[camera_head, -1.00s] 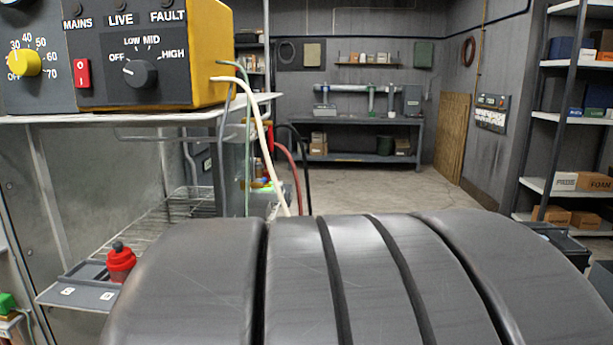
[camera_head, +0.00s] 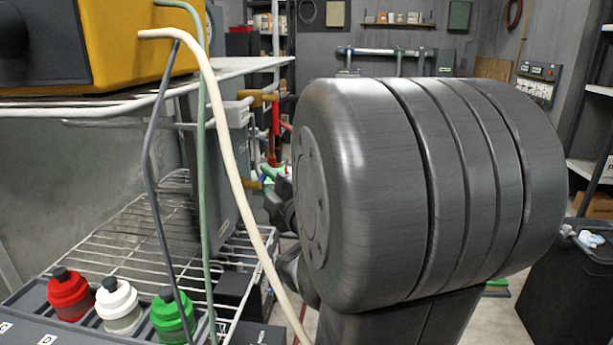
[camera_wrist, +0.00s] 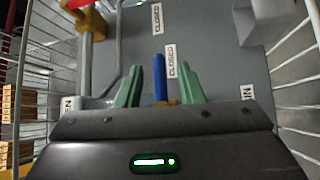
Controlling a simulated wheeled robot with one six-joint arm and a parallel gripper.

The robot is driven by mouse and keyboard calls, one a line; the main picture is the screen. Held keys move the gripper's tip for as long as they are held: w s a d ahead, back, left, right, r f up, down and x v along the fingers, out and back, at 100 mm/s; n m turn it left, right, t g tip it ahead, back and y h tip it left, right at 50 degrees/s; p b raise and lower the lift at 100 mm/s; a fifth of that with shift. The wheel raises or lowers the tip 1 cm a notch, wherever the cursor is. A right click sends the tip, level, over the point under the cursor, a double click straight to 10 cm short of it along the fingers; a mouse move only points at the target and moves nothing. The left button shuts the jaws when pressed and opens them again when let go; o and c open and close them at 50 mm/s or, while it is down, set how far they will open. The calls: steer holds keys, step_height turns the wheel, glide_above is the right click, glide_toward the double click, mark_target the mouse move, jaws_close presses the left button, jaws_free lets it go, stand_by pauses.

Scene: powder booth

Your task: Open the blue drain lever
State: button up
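The blue drain lever (camera_wrist: 160,78) stands up from a brass-coloured fitting (camera_wrist: 170,102) in the wrist view, beside a "CLOSED" label. My gripper (camera_wrist: 159,65) is open, with one green finger on each side of the lever. A gap shows between the lever and each finger. Partly covered labels ending in "EN" and "IN" show left and right of the fingers. In the head view my dark arm link hides most of the valve area.
A red lever (camera_head: 275,120) sits higher up on a yellow valve. Grey pipes and wire racks (camera_head: 150,235) flank the panel. Hoses (camera_head: 226,150) hang from the yellow control box (camera_head: 140,40). Red, white and green bottles (camera_head: 120,305) stand in a tray at lower left.

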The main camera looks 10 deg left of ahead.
steer(key=shift+x, duration=1.05)
jaws_close()
